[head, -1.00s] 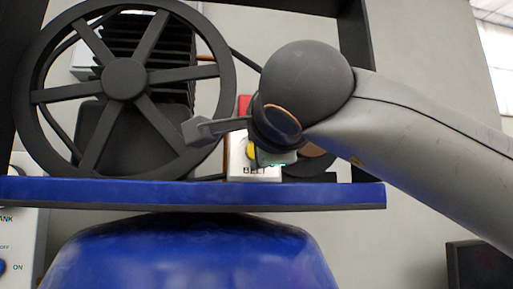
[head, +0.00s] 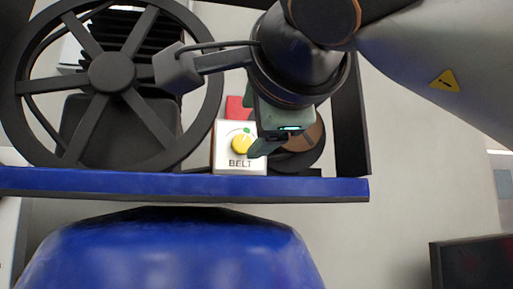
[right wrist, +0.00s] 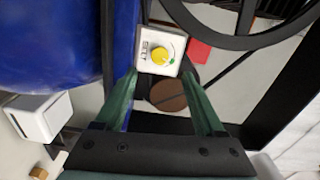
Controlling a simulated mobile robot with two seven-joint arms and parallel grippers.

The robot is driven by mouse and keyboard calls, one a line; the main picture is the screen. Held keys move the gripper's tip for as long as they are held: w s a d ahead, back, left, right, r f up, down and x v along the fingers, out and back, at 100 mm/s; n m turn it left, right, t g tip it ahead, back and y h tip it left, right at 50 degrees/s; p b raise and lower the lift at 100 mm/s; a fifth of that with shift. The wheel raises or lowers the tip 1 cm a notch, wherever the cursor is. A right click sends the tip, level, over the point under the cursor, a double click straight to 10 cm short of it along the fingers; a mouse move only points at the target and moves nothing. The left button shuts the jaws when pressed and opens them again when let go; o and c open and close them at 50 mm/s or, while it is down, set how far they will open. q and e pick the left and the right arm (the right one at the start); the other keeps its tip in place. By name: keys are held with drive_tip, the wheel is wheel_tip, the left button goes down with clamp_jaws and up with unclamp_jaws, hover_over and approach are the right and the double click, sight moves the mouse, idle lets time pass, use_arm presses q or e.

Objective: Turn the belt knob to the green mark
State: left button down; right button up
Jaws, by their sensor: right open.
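The yellow belt knob (head: 242,144) sits on the face of a white box (head: 222,160) labelled BELT, on the blue platform. A small green mark (head: 247,130) is just above the knob in the head view. The knob (right wrist: 159,54) and green mark (right wrist: 171,61) also show in the right wrist view. My right gripper (head: 264,143) is just right of the knob in the head view. In the right wrist view its open fingers (right wrist: 160,76) point toward the box, with the knob beyond the tips and nothing between them. Which way the knob points is unclear. My left gripper is out of view.
A large dark spoked wheel (head: 112,72) stands left of the box. A red block (head: 238,107) is behind it, and a brown-faced round part (head: 304,138) is to its right. A blue tank (head: 170,250) lies below the platform (head: 120,184).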

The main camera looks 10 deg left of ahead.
drive_tip(key=v, duration=0.3)
drive_tip(key=shift+s+d, duration=0.1)
drive_tip(key=shift+s, duration=0.25)
idle(0.3)
